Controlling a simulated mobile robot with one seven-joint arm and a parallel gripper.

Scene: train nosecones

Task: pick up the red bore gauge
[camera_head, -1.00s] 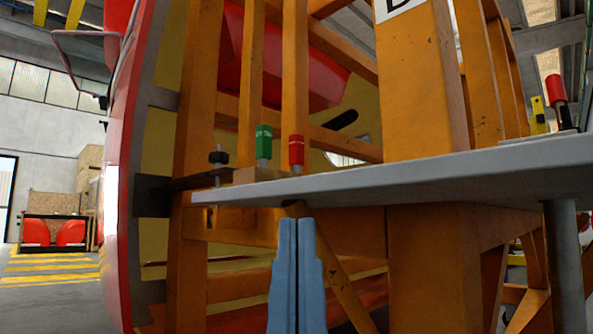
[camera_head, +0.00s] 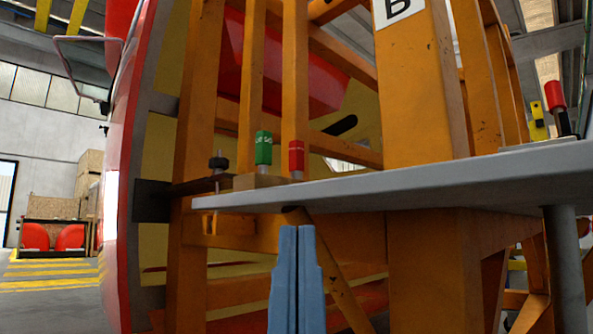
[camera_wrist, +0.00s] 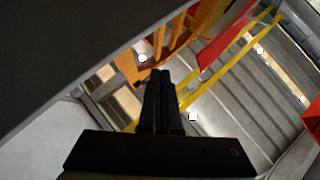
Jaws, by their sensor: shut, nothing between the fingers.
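In the head view the red bore gauge (camera_head: 296,155) stands upright at the far left part of the grey table, its lower part hidden by the table edge. A green gauge (camera_head: 263,148) stands to its left on a wooden block (camera_head: 258,181). My gripper (camera_head: 297,232) is below the table top, in front of the orange frame, with its two blue fingers pointing up and together. It holds nothing. In the wrist view my gripper (camera_wrist: 161,78) shows as dark closed fingers; no gauge shows there.
The grey table top (camera_head: 400,185) juts out above my gripper, with a metal leg (camera_head: 563,260) at right. A red-handled tool (camera_head: 556,97) and a yellow item (camera_head: 537,112) stand at its right. A black knob (camera_head: 218,162) sits left of the green gauge. Orange beams (camera_head: 420,90) stand behind.

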